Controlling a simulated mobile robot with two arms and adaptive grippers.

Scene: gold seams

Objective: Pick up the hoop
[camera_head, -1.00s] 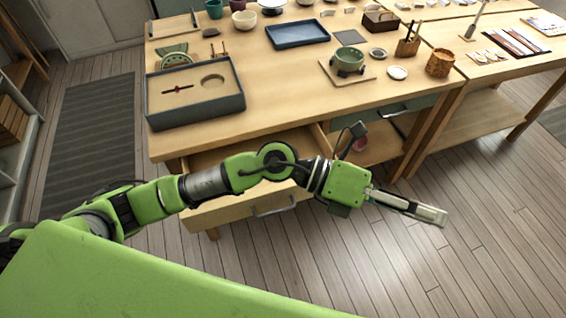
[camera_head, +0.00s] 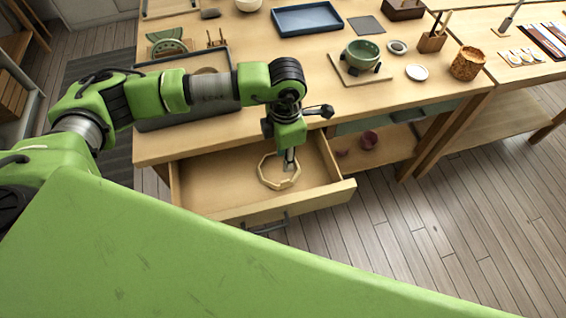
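The hoop (camera_head: 262,174) is a pale wooden, many-sided ring in the open drawer (camera_head: 215,194) of the workbench. It shows in the head view, right of the drawer's middle. My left gripper (camera_head: 290,167) points down into the drawer at the far right part of the hoop. Its fingertips overlap the hoop's rim in the picture. I cannot tell whether they touch it or how far apart the fingers are. My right gripper is not in view.
A reddish pot (camera_head: 369,139) stands on the lower shelf at right.

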